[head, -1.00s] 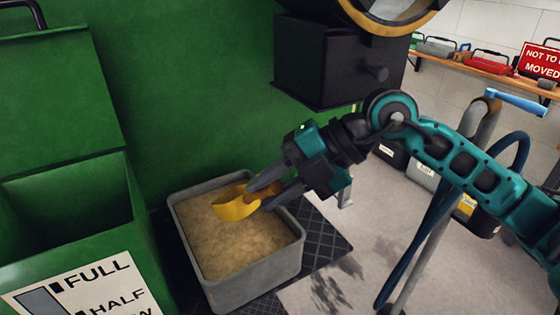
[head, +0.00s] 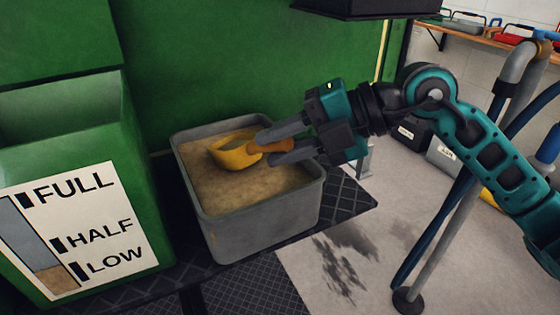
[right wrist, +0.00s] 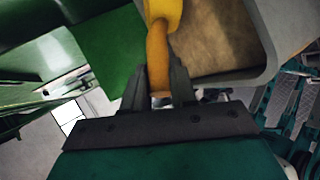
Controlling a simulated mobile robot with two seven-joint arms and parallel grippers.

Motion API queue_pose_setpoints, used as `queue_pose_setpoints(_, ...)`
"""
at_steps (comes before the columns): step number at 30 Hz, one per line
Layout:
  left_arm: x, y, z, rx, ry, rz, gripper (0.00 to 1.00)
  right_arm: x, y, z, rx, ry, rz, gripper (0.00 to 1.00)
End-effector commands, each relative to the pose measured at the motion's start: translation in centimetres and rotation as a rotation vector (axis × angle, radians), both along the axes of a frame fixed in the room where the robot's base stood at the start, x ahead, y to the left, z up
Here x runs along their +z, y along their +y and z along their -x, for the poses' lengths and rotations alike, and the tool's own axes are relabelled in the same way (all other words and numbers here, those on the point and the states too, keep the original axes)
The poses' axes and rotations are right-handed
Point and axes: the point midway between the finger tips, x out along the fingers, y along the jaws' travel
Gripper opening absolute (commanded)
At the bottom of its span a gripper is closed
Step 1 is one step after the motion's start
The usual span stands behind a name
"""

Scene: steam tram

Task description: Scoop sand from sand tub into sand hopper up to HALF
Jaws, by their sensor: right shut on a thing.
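The yellow scoop (head: 236,152) has an orange handle and sits over the sand (head: 240,188) in the grey sand tub (head: 262,232). My right gripper (head: 267,148) is shut on the handle, which also shows between its fingers in the right wrist view (right wrist: 157,60). I cannot tell whether the scoop's bowl touches the sand or holds any. The green sand hopper (head: 135,140) stands left of the tub. Its gauge window (head: 28,240) shows sand at about the LOW mark, below HALF. The hopper's inside floor is hidden. My left gripper is out of view.
A green wall (head: 220,60) rises close behind the tub, with a dark box (head: 370,8) jutting out at the top. A grey post (head: 450,220) with a blue hose stands at right. The tub rests on dark tread plate (head: 345,200).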

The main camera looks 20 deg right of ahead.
Motion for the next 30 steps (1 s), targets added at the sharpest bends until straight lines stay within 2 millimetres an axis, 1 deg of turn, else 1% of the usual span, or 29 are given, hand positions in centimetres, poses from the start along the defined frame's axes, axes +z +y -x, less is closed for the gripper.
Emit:
queue_pose_setpoints(1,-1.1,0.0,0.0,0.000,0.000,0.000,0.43,-0.2,-0.1,0.2,0.000,-0.030,-0.009,0.00)
queue_pose_setpoints(8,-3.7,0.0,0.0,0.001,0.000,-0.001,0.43,1.4,-0.5,1.1,0.000,-0.153,-0.063,0.00)
queue_pose_setpoints(9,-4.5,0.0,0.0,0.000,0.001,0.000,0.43,1.5,-0.6,1.3,0.000,-0.184,-0.077,0.00)
queue_pose_setpoints(12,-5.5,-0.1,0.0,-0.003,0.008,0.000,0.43,2.6,-0.8,1.8,-0.001,-0.252,-0.106,0.00)
queue_pose_setpoints(15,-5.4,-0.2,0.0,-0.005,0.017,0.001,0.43,3.8,-0.9,2.1,0.000,-0.289,-0.122,0.00)
queue_pose_setpoints(18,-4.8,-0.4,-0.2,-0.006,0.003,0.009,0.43,4.5,-1.0,2.4,0.000,-0.318,-0.135,0.00)
queue_pose_setpoints(24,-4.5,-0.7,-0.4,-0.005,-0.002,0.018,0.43,5.2,-1.1,2.6,0.000,-0.345,-0.148,0.00)
queue_pose_setpoints(30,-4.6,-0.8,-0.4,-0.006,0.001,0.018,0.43,5.3,-1.1,2.6,0.000,-0.347,-0.149,0.00)
